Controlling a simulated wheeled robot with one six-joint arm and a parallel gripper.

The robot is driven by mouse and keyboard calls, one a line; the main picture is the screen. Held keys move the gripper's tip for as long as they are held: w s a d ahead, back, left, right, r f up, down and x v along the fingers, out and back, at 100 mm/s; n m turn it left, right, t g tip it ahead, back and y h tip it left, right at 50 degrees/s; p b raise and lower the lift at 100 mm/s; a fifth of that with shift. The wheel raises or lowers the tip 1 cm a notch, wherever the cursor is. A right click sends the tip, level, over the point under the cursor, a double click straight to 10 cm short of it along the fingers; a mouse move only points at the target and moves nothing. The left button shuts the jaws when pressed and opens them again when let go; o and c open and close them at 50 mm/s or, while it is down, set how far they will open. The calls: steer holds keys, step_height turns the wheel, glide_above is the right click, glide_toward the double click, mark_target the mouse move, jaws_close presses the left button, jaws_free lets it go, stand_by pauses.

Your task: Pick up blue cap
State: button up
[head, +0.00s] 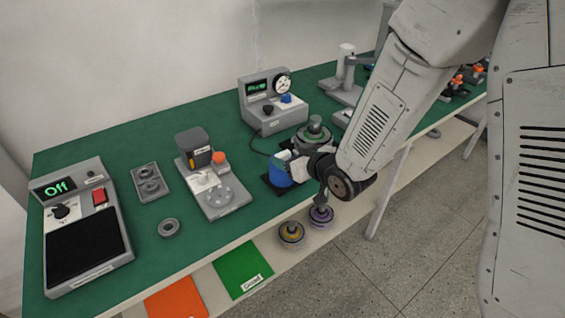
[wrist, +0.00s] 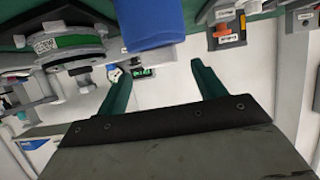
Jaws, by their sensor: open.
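The blue cap (head: 280,173) is on a dark base at the front edge of the green bench in the head view. It shows as a large blue cylinder (wrist: 155,22) at the top of the wrist view, which looks upside down. My gripper (head: 284,157) is right at the cap in the head view, partly covering it. In the wrist view my gripper (wrist: 160,68) has its two green fingers wide apart with nothing clamped between them. The cap appears just above the gap between the fingertips; I cannot tell whether they touch it.
A round grey motor fixture (head: 314,134) stands just behind my gripper. A small press (head: 210,180) and a scale box marked Off (head: 82,225) stand to the left. Two round parts (head: 291,233) are below the front edge.

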mark_target(285, 156)
steer(key=x, duration=0.6)
steer(key=shift+a+f, duration=0.1)
steer(key=shift+f, duration=0.15)
steer(key=shift+c, duration=0.3)
steer(key=c, duration=1.1)
